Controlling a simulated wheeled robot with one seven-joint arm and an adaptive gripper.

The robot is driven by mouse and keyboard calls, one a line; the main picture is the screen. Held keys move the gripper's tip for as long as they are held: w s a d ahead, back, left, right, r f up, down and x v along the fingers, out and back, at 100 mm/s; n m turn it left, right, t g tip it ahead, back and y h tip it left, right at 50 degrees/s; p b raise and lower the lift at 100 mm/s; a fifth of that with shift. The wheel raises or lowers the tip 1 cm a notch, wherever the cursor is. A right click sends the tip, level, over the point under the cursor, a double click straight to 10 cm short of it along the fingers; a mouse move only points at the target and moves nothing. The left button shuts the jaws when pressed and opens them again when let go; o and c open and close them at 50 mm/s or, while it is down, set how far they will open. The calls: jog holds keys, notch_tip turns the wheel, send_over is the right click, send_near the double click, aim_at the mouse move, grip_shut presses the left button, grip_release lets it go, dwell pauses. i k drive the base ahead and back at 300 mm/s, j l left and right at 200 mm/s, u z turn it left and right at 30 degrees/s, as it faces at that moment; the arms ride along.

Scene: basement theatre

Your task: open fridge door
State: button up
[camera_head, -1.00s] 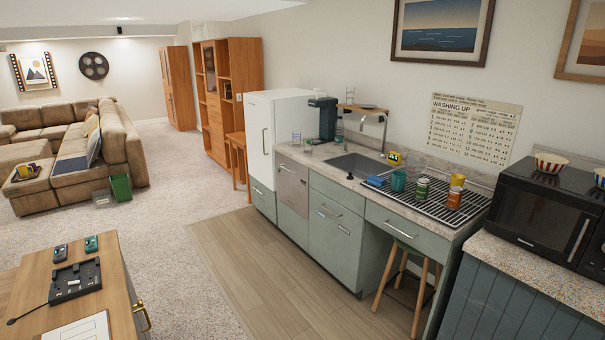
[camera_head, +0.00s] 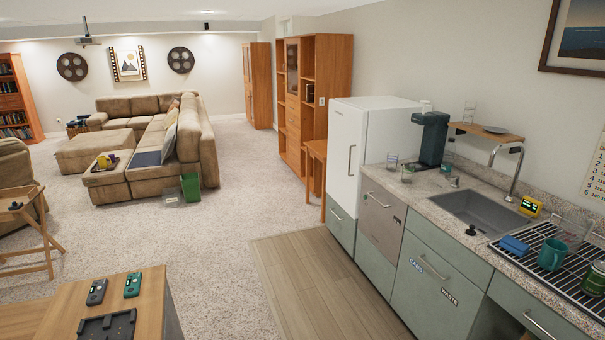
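A small white fridge (camera_head: 345,150) stands at the far end of the kitchen counter, on a grey-green drawer base (camera_head: 340,225). Its door faces left, toward the open floor, and looks shut. A vertical metal handle (camera_head: 351,160) sits near the door's right edge, on the counter side. My gripper and arm do not show in this view.
The counter (camera_head: 430,195) with a sink (camera_head: 486,210) runs along the right. A wooden table (camera_head: 150,300) stands at the lower left. Wood floor (camera_head: 310,290) and carpet (camera_head: 225,235) between them are clear. A small wooden table (camera_head: 316,165) stands just beyond the fridge.

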aim_at(347, 123)
jog(key=i+j+z, duration=0.1)
jog(key=i, duration=2)
jog(key=i+j+z, duration=0.15)
jog(key=i+z, duration=0.25)
jog(key=i+j+z, duration=0.35)
jog(key=i, duration=0.2)
jog(key=i+j+z, duration=0.8)
jog(key=j, duration=0.1)
